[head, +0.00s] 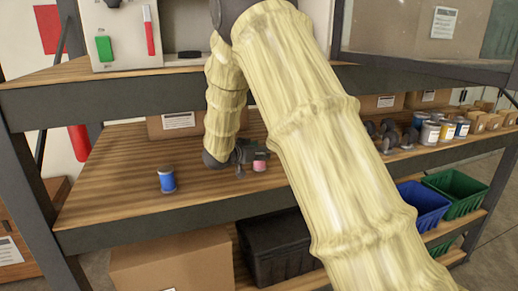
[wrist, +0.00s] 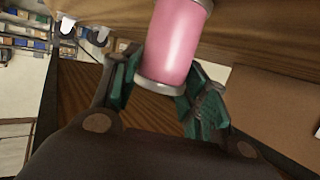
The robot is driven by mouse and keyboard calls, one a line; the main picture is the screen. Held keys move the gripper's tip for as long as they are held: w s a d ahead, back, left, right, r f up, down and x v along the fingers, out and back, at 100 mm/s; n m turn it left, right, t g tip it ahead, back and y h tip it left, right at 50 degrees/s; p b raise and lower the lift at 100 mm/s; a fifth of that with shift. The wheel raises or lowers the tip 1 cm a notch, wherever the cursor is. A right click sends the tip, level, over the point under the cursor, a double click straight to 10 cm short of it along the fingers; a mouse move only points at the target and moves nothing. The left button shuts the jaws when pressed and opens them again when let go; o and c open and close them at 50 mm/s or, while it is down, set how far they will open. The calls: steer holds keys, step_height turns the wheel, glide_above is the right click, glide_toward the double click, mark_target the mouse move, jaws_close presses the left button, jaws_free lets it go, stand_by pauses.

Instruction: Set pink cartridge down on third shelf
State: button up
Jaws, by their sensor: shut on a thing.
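The pink cartridge (wrist: 176,40) is a pink cylinder with grey metal ends. In the wrist view it sits between the green-padded fingers of my gripper (wrist: 160,92), which is shut on it. In the head view the pink cartridge (head: 260,165) shows small at the middle, at my gripper (head: 250,156), just over the wooden shelf (head: 115,165). I cannot tell whether the cartridge touches the shelf. My arm in its pale yellow cover hides part of the shelf to the right of it.
A blue cartridge (head: 166,180) stands on the same shelf to the left. A cardboard box (head: 180,123) is behind my gripper. Several cans (head: 430,132) and dark fittings stand at the right. Another shelf board (head: 120,78) runs above. A black bin (head: 275,248) is below.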

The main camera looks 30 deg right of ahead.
steer(key=shift+s+f, duration=0.1)
steer(key=shift+f, duration=0.05)
steer(key=shift+f, duration=0.1)
steer(key=o, duration=1.1)
steer(key=b+v, duration=0.4)
steer(key=v, duration=0.8)
steer(key=shift+b, duration=0.3)
